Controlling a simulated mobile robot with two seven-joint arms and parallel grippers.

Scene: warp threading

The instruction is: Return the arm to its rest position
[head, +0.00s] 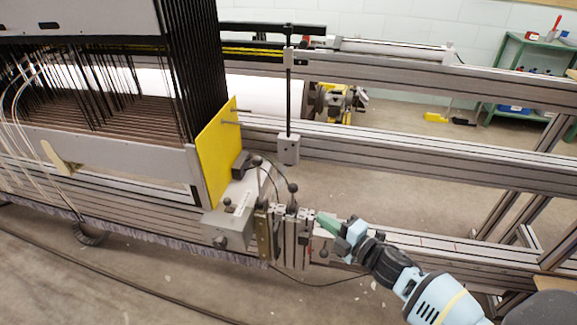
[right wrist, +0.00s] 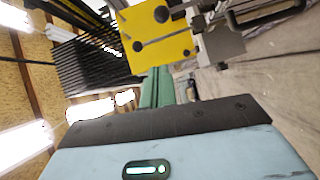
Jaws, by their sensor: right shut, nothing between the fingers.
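My right arm comes in from the lower right of the head view. Its gripper (head: 326,222) has green fingers that are closed together with nothing between them. The fingertips are close to the metal clamp block with levers (head: 290,232) on the loom's front rail; I cannot tell whether they touch it. In the right wrist view the green fingers (right wrist: 157,88) also show closed, pointing toward a yellow plate (right wrist: 163,48). My left gripper is not in view.
The loom frame (head: 400,165) has long aluminium rails across the view. Dark heddles (head: 193,70) and the yellow plate (head: 217,155) stand at left. A green shelf (head: 527,72) is at the back right. Floor in front of the loom is mostly clear, with a cable on it.

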